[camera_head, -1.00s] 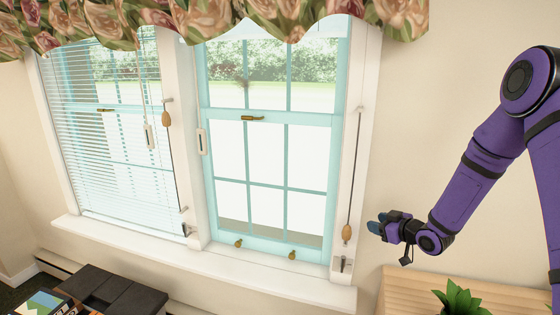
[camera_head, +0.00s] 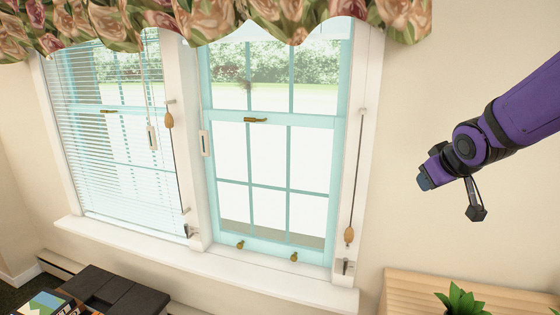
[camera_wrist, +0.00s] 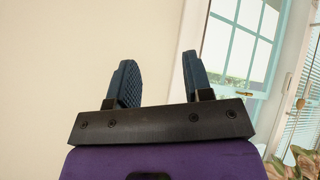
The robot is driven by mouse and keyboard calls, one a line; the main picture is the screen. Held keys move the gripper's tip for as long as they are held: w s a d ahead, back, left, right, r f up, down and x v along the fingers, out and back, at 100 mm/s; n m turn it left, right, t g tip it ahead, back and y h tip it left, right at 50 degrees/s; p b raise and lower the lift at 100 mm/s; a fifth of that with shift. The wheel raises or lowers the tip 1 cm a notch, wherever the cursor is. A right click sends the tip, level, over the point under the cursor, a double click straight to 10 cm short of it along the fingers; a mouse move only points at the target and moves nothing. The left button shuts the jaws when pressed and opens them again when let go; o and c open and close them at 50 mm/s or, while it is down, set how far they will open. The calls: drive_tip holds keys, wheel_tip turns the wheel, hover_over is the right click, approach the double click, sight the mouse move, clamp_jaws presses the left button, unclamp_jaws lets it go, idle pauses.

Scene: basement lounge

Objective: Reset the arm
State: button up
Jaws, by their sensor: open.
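My gripper (camera_head: 424,181) is at the right of the head view, at the end of my purple arm. It is in front of the bare wall, right of the window and above the wooden cabinet. In the wrist view its two dark blue finger pads (camera_wrist: 160,80) stand apart with nothing between them. The pale wall and part of the window show beyond them.
A window with pale blue sashes (camera_head: 250,180) and a white sill (camera_head: 200,262) fills the middle. A blind (camera_head: 100,140) covers its left part. A wooden cabinet (camera_head: 410,290) with a green plant (camera_head: 462,298) stands below my arm. A dark grey box-like piece (camera_head: 130,292) is at lower left.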

drive_tip(key=s+a+r+m+g, duration=0.1)
drive_tip(key=s+a+r+g, duration=0.1)
drive_tip(key=s, duration=1.1)
drive_tip(key=s+a+r+m+g+y, duration=0.1)
drive_tip(key=s+r+m+g, duration=0.1)
drive_tip(key=s, duration=1)
drive_tip(key=shift+s+a+r, duration=0.4)
drive_tip(key=shift+r, duration=0.1)
drive_tip(key=shift+d, duration=0.1)
